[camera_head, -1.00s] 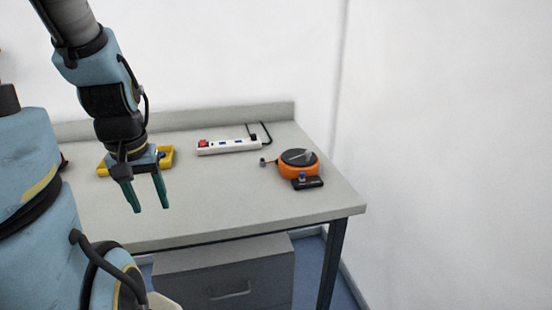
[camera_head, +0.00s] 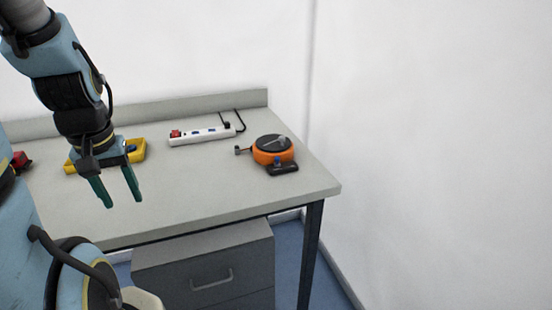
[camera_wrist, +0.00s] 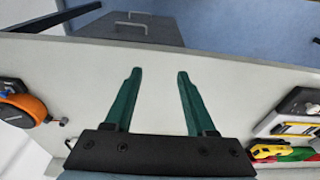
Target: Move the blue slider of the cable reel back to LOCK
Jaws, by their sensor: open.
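The cable reel (camera_head: 262,153) is orange with a black top and sits near the right end of the grey table. Its small blue slider (camera_head: 278,161) is on the black base at the front of the reel. The slider's exact position is too small to tell. In the wrist view the orange reel (camera_wrist: 22,104) shows at the left edge, partly cut off. My gripper (camera_head: 121,200) is open and empty, above the table to the left of the reel. Its two green fingers (camera_wrist: 155,72) are spread with bare table between and below them.
A white power strip (camera_head: 202,136) with a red switch lies at the back, left of the reel. A yellow item (camera_head: 78,163) lies behind my gripper. A grey drawer cabinet (camera_head: 205,268) stands below the table (camera_head: 215,187). The table front is clear.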

